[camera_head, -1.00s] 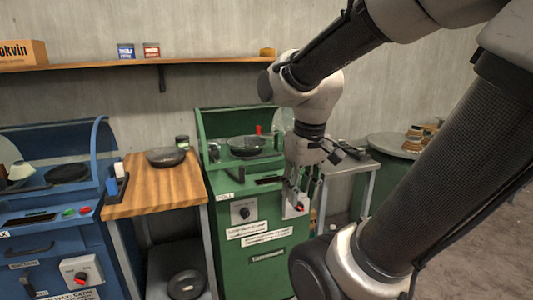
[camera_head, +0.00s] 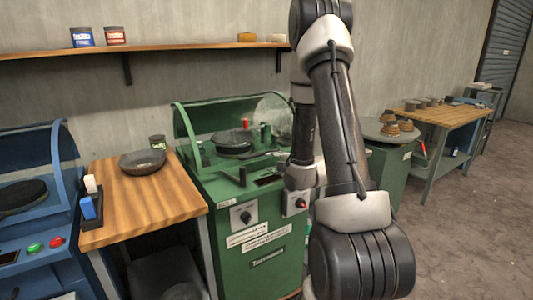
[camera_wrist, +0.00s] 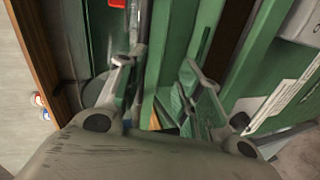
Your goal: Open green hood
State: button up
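The green machine (camera_head: 262,268) stands in the middle of the head view. Its green-framed hood (camera_head: 185,125) arches over the back, with a clear curved panel (camera_head: 272,108) at the right. A dark bowl (camera_head: 233,138) sits inside on the machine. My arm covers the machine's right side, and my gripper's fingers are hidden in the head view. In the wrist view my gripper (camera_wrist: 155,64) has its fingers apart, close to green parts of the machine (camera_wrist: 178,45). A grey bar (camera_wrist: 144,40) runs near the left finger. I cannot tell whether either finger touches it.
A wooden table (camera_head: 150,200) with a dark bowl (camera_head: 143,161) stands left of the machine, beside a blue machine (camera_head: 35,220). A shelf (camera_head: 180,49) runs above. A green stand (camera_head: 388,175) and a wooden workbench (camera_head: 440,116) are at the right, with open floor in front.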

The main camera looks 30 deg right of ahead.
aim_at(265, 153)
jog(key=shift+n+t, duration=0.4)
jog(key=shift+n, duration=0.4)
jog(key=w, duration=0.8)
jog(key=shift+a+r, duration=0.15)
jog(key=shift+a, duration=0.05)
grip_shut()
